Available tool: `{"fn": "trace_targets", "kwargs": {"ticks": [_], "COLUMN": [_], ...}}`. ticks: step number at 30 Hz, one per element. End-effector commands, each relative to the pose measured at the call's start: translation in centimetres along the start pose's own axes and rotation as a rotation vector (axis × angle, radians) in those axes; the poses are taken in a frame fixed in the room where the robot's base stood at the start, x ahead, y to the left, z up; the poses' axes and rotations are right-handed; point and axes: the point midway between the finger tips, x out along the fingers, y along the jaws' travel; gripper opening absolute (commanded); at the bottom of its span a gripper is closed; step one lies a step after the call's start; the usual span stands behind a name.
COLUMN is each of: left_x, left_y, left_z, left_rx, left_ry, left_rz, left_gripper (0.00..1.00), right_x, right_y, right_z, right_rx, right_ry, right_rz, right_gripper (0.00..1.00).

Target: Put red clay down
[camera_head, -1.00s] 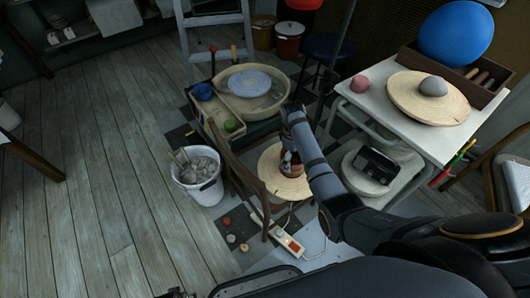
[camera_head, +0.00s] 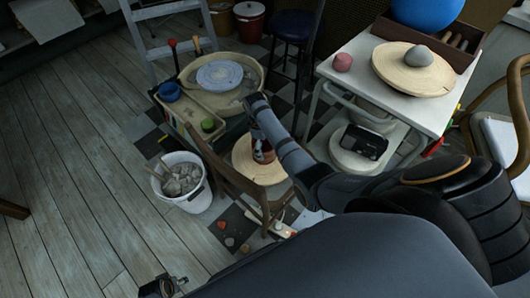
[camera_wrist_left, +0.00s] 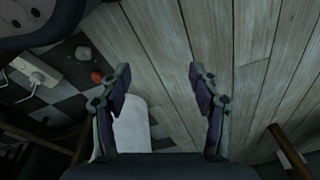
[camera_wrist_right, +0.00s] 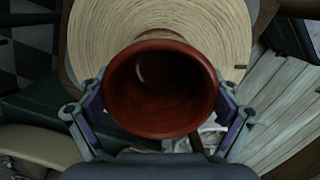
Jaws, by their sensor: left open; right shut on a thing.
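The red clay (camera_wrist_right: 162,88), a hollow round pot with a dark inside, is between the fingers of my right gripper (camera_wrist_right: 160,125) in the right wrist view. In the head view the red clay (camera_head: 262,151) shows beside my right gripper (camera_head: 259,126), over a round wooden board (camera_head: 246,170) on a chair. The board (camera_wrist_right: 205,25) fills the top of the right wrist view. I cannot tell whether the pot touches it. My left gripper (camera_wrist_left: 160,88) is open and empty over the floor.
A wooden chair (camera_head: 228,180) stands by a white bucket of grey lumps (camera_head: 196,203) and a pottery wheel (camera_head: 220,76). A white table (camera_head: 340,85) holds a pink ball (camera_head: 342,62) and another round board (camera_head: 395,72). The plank floor at left is clear.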

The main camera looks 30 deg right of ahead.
Motion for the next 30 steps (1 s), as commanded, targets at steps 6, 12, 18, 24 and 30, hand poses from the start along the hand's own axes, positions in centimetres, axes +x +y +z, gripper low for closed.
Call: {"fn": "trace_targets", "kwargs": {"ticks": [6, 12, 18, 24, 30], "left_x": [-0.7, -3.1, -4.1, -4.1, -4.2], "left_y": [0.2, 0.8, 1.0, 1.0, 1.0], "left_z": [-0.6, -2.3, -2.6, -2.6, -2.6], "left_rx": [0.0, 0.0, 0.0, 0.0, 0.0], "left_ry": [-0.001, -0.005, -0.009, -0.009, -0.01], "left_rz": [0.005, 0.018, 0.021, 0.021, 0.022], "left_gripper": [0.63, 0.63, 0.63, 0.63, 0.63], "right_x": [0.9, 3.2, 3.6, 3.6, 4.0], "right_y": [0.1, 0.1, 0.1, 0.1, 0.0], "right_z": [-0.2, -0.6, -0.7, -0.7, -0.6], "right_rx": [0.0, 0.0, 0.0, 0.0, 0.0], "right_ry": [0.002, 0.002, 0.004, 0.003, 0.001], "right_rz": [0.002, 0.002, 0.003, 0.003, 0.0], "right_gripper": [0.28, 0.28, 0.28, 0.28, 1.0]}}
